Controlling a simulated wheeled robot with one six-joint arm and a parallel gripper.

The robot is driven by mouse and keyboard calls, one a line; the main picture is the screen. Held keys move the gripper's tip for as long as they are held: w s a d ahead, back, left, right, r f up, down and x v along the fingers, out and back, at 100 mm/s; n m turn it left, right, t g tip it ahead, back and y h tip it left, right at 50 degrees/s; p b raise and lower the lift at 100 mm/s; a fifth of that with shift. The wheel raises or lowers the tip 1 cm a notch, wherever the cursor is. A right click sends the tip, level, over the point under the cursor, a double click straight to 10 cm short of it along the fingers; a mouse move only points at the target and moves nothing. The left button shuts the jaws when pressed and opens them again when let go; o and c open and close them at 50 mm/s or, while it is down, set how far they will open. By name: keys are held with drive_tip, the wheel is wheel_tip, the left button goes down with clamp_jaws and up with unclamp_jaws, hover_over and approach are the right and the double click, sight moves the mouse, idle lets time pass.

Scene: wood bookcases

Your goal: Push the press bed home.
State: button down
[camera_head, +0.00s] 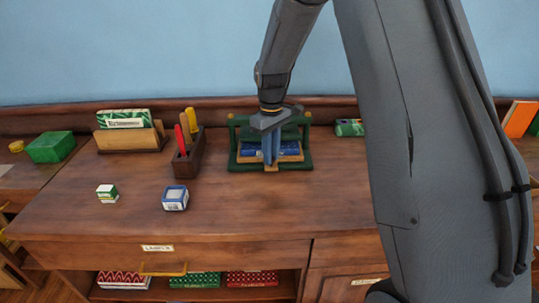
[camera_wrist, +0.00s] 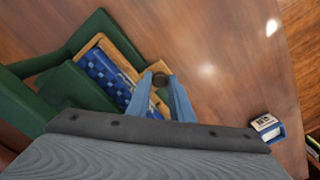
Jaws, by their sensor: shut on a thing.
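The small press (camera_head: 303,165) has a dark green frame and stands toward the back of the desk. Its wooden press bed (camera_head: 292,158) carries a blue patterned item (camera_head: 288,149); the bed's edge also shows in the wrist view (camera_wrist: 122,62). The fingers and wrist hide part of the bed and the back of the press.
A pen holder (camera_head: 188,155) with red and yellow handles stands left of the press, with a card rack (camera_head: 132,140) beyond it. A blue-and-white box (camera_head: 175,198) and a green-and-white box (camera_head: 107,193) lie in front. The desk (camera_head: 260,210) before the press is clear.

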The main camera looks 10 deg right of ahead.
drive_tip(key=c, duration=1.6)
unclamp_jaws()
drive_tip(key=shift+w, duration=0.4)
drive_tip(key=shift+o, duration=0.2)
drive_tip(key=shift+s, duration=0.1)
drive_tip(key=shift+r+b, duration=0.65)
drive_tip(key=shift+r, duration=3.3)
drive_tip(key=s+d+f+m, duration=0.1)
drive_tip(key=s+f+m, duration=0.1)
drive_tip(key=s, duration=1.2)
drive_tip(key=s+d+f+m, duration=0.1)
drive_tip(key=s+f+m, duration=0.2)
drive_tip(key=s, duration=1)
drive_tip(key=shift+s+f+m, duration=0.3)
drive_tip(key=shift+s+m, duration=0.05)
drive_tip(key=shift+m, duration=0.55)
